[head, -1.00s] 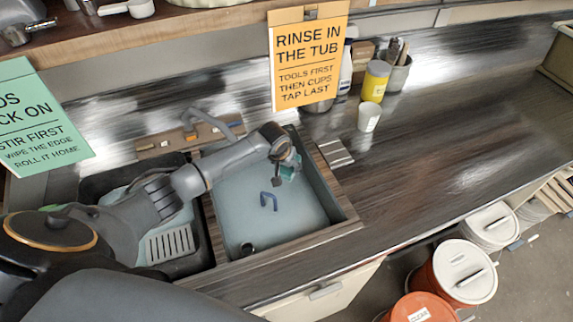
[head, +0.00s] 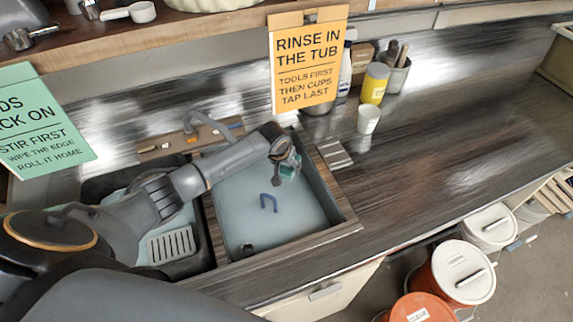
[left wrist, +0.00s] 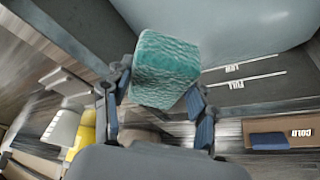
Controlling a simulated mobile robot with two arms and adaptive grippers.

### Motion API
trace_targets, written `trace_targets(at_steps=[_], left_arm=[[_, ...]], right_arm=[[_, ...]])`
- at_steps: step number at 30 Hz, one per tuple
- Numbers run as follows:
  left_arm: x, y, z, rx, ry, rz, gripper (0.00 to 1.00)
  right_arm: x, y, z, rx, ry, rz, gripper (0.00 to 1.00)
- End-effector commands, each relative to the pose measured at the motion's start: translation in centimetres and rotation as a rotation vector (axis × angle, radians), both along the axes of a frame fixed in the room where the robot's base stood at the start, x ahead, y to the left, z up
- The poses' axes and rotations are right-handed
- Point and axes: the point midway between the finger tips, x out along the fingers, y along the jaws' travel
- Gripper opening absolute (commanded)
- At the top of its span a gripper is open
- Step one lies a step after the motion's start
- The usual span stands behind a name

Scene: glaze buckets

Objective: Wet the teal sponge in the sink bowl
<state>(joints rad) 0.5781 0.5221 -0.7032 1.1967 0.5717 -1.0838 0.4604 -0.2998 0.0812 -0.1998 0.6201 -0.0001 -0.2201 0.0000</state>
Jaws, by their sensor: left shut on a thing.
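The teal sponge (left wrist: 165,68) is held between the two fingers of my left gripper (left wrist: 160,100) in the left wrist view. In the head view my left gripper (head: 286,166) is over the far right part of the sink bowl (head: 235,205), and a little of the sponge (head: 290,168) shows at the fingers. The bowl holds pale bluish water. I cannot tell whether the sponge touches the water. In the left wrist view the bowl wall has LOW and FULL lines (left wrist: 240,75). My right gripper is not in view.
An orange sign (head: 308,60), a white cup (head: 368,119) and a yellow can (head: 374,84) are behind. The counter at right (head: 440,160) is clear.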

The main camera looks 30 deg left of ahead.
Motion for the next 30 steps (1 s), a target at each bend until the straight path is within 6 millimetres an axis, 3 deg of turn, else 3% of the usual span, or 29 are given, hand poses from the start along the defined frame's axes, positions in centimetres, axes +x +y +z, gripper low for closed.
trace_targets(at_steps=[7, 18, 30], left_arm=[[0.0, 0.0, 3.0, 0.000, -0.002, 0.000, 0.32], [0.0, 0.0, 6.8, -0.001, -0.001, 0.000, 0.32], [0.0, 0.0, 7.5, 0.000, 0.000, 0.001, 0.32]], right_arm=[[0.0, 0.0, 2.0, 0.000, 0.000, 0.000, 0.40], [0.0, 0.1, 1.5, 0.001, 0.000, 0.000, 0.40], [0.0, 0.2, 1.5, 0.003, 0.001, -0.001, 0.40]])
